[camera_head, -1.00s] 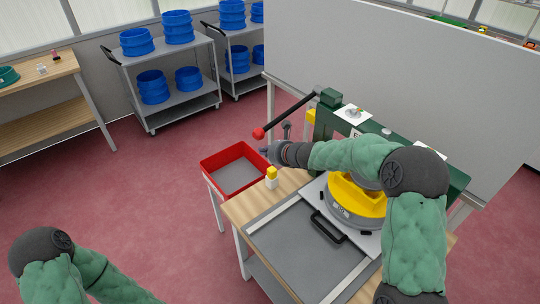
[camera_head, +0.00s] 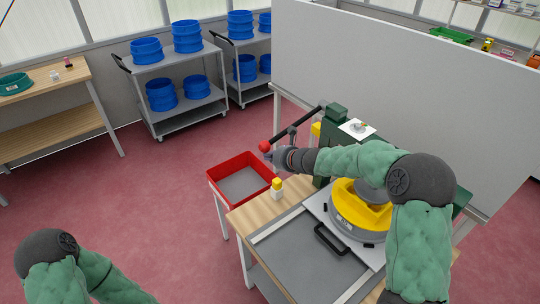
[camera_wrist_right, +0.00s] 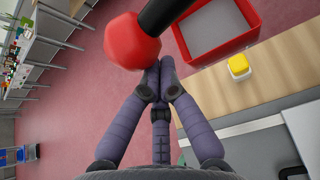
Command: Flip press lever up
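The press (camera_head: 336,117) is dark green and stands on the wooden bench. Its black lever (camera_head: 297,128) slants down to the left, ending in a red ball (camera_head: 266,146). In the right wrist view the red ball (camera_wrist_right: 132,42) is large, just past my fingertips. My right gripper (camera_head: 269,157) is beside and slightly below the ball; in the right wrist view its fingertips (camera_wrist_right: 160,75) meet with nothing between them. I cannot tell whether they touch the ball or lever. My left arm shows at the lower left; its gripper is out of view.
A red crate (camera_head: 213,176) stands left of the bench (camera_head: 245,217). A yellow-topped block (camera_head: 277,188) sits near the bench edge. A yellow and grey round piece (camera_head: 347,218) lies under my right arm. A white partition (camera_head: 400,85) stands behind the press.

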